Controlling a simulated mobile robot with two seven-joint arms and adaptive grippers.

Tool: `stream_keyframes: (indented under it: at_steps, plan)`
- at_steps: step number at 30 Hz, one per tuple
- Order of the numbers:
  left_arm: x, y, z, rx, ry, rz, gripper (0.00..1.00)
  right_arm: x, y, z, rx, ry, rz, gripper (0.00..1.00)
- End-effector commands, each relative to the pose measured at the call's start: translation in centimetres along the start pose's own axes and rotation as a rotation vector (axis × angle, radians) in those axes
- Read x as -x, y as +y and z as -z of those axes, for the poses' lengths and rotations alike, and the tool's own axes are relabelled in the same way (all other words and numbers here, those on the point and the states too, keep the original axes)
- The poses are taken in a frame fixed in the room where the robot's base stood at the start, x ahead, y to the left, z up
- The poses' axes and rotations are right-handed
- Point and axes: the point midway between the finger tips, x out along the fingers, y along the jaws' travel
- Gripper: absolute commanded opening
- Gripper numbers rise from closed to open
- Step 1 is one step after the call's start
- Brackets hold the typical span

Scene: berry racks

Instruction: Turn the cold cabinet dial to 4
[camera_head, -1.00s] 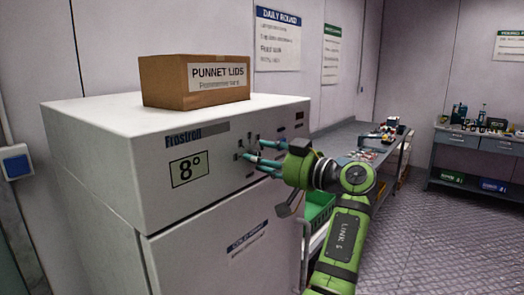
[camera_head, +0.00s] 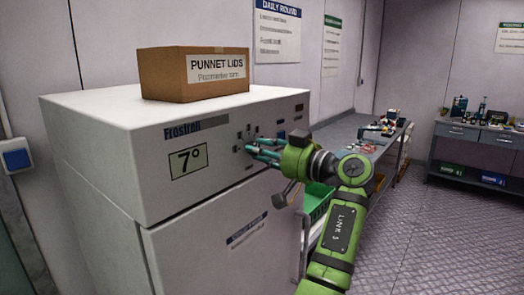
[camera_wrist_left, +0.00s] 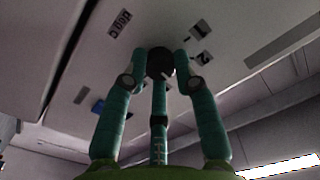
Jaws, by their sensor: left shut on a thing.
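The cold cabinet (camera_head: 190,235) is white, with a control panel at its top front. Its display (camera_head: 188,161) reads 7°. The dial (camera_wrist_left: 160,61) shows as a round black knob in the wrist view, with labels reading 1 and 2 beside it. My left gripper (camera_head: 254,146) has its teal fingers at the panel, to the right of the display. In the wrist view the fingers of this gripper (camera_wrist_left: 159,82) are closed around the dial. In the head view the fingers largely hide the dial. My right gripper is in neither view.
A cardboard box of punnet lids (camera_head: 193,83) sits on top of the cabinet. A green crate (camera_head: 318,200) stands to the right of the cabinet, by a grey bench (camera_head: 345,131). A second bench (camera_head: 470,150) is at the far right. The floor between is clear.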

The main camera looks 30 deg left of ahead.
Motion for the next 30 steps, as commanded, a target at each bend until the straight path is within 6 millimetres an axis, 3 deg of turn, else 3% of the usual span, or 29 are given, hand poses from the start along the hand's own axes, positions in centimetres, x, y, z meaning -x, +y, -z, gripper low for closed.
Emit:
stream_keyframes:
  at_steps: [18,30]
  plan:
    - [0.0,-0.1,0.7,-0.449,0.013,0.004,0.0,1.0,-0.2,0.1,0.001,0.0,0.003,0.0]
    - [0.0,-0.1,0.7,-0.568,0.013,0.005,0.0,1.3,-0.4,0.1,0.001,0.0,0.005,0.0]
